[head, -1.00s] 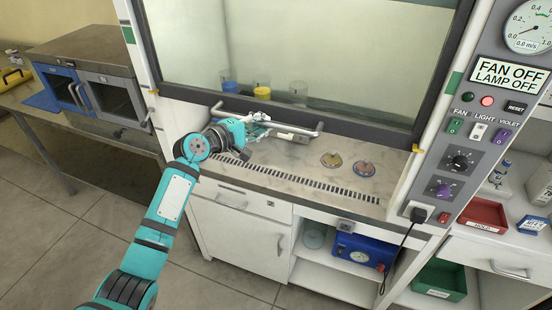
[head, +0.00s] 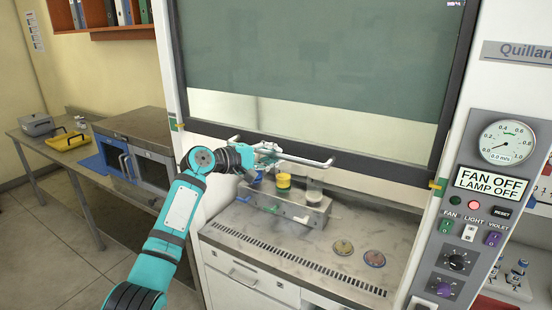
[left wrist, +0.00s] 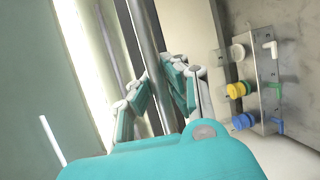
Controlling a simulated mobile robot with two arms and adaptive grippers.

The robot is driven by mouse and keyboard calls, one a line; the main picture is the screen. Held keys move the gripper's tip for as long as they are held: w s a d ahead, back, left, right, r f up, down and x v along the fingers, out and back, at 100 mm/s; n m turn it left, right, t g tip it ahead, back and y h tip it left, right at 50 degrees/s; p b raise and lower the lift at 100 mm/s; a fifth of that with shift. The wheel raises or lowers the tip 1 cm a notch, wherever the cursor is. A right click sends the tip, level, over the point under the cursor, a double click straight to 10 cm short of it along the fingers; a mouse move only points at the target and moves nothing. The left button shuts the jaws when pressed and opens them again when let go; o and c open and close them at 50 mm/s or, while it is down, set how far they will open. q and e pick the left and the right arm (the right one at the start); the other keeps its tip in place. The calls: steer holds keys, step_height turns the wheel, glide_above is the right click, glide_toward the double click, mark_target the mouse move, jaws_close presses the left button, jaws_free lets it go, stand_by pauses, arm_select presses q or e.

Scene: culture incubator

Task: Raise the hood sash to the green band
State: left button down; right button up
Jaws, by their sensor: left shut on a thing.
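The hood sash (head: 320,80) is a dark-framed glass panel, raised so that there is an open gap below its lower rail (head: 385,172). A grey bar handle (head: 305,159) runs along that rail. My left gripper (head: 268,150) is shut on the handle left of its middle; the left wrist view shows the bar (left wrist: 148,45) between the fingers (left wrist: 160,88). A yellow pointer (head: 180,127) at the sash's left end is beside the green band (head: 172,123) on the left post. Another yellow pointer (head: 437,184) is at the right end. My right gripper is out of view.
Inside the hood, a metal rack (head: 290,208) with cups stands behind the handle. The control panel (head: 475,215) is to the right. A bench with ovens (head: 135,150) stands left.

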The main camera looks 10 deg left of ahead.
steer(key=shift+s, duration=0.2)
arm_select(q)
steer(key=c, duration=1.3)
jaws_free()
steer(key=shift+s+a, duration=0.15)
steer(key=shift+s, duration=0.05)
steer(key=v, duration=1.2)
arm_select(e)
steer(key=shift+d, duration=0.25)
arm_select(q)
steer(key=shift+f, duration=0.1)
